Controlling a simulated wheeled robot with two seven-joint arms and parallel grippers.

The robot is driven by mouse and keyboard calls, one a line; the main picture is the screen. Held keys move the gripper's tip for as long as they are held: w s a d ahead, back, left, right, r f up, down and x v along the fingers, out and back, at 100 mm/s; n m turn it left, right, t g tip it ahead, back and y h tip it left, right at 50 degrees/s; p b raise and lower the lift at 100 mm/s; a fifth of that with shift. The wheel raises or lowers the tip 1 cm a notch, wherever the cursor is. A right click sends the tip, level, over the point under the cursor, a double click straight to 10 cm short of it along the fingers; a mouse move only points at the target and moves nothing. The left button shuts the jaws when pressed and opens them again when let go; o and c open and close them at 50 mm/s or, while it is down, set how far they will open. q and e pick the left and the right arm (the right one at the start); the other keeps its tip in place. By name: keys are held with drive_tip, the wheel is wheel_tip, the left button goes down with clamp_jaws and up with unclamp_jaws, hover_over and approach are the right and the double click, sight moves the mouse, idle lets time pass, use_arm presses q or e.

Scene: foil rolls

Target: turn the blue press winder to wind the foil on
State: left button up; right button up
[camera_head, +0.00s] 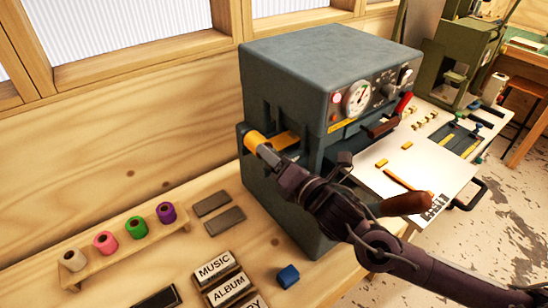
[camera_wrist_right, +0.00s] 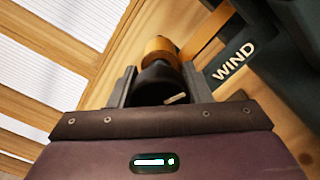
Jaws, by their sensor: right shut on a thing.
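The blue-grey press (camera_head: 330,70) stands on the bench against the wall. A gold foil roll (camera_head: 254,140) sits at its left side, with a gold foil strip (camera_head: 286,140) running to the press. In the right wrist view, the black winder knob (camera_wrist_right: 158,84) lies in front of the gold roll (camera_wrist_right: 158,48), beside the white word WIND (camera_wrist_right: 233,61). My right gripper (camera_head: 266,153) is shut on this knob, one finger on each side, as the right wrist view (camera_wrist_right: 157,88) shows. My left gripper is not in view.
A wooden rack (camera_head: 130,248) holds several coloured rolls at the lower left. Two grey bars (camera_head: 218,212), lettered blocks (camera_head: 228,288) and a small blue object (camera_head: 288,276) lie on the bench. A red-handled lever (camera_head: 402,104) and a pale plate (camera_head: 385,165) are at the press front.

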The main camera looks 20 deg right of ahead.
drive_tip(key=shift+m, duration=0.7)
drive_tip(key=shift+f, duration=0.1)
drive_tip(key=shift+s+f, duration=0.1)
drive_tip(key=shift+f, duration=0.05)
